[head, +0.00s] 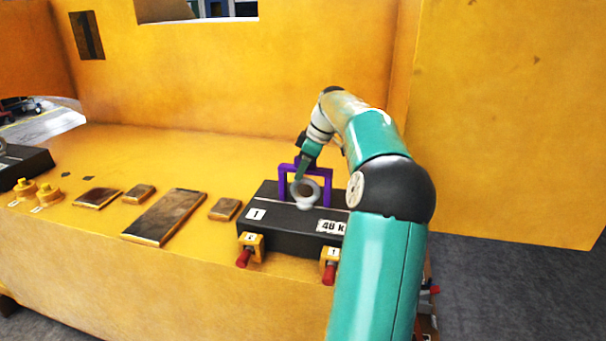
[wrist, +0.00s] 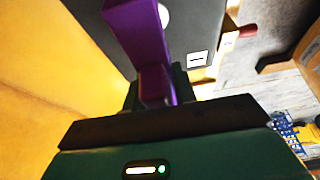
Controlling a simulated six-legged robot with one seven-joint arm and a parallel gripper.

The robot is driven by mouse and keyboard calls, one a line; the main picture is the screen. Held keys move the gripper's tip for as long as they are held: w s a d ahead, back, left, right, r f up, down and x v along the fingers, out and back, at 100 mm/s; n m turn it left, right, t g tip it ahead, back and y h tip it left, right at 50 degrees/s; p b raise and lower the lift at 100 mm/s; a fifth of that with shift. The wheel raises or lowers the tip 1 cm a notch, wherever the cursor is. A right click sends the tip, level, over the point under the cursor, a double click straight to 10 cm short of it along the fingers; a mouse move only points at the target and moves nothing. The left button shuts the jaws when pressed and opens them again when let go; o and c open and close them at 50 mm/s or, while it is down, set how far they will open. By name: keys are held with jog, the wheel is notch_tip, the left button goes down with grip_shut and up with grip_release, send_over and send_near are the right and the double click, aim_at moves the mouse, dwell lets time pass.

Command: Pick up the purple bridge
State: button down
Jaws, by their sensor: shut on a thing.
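The purple bridge (head: 328,187) stands upright as an arch over a grey ring (head: 305,193) on top of a black block (head: 285,232) marked 1 and 48 K. My gripper (head: 304,163) reaches down from above and is shut on the bridge's top bar. In the wrist view the purple bridge (wrist: 139,34) runs down between the jaws of my gripper (wrist: 156,92). The bridge's legs appear to meet the block's top; I cannot tell whether there is a gap. My arm hides the block's right end.
Two yellow clamps with red tips, a left one (head: 250,247) and a right one (head: 330,264), sit at the block's front. Brown metal plates, including a long one (head: 165,217), lie to the left on the yellow bed. A yellow wall (head: 240,75) rises behind.

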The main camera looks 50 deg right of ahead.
jog(key=s+a+r, duration=0.2)
jog(key=a+r, duration=0.3)
jog(key=a, duration=0.1)
jog(key=s+a+r, duration=0.3)
jog(key=a+r, duration=0.3)
jog(key=a, duration=0.1)
jog(key=shift+s+r, duration=0.3)
jog(key=shift+s, duration=0.05)
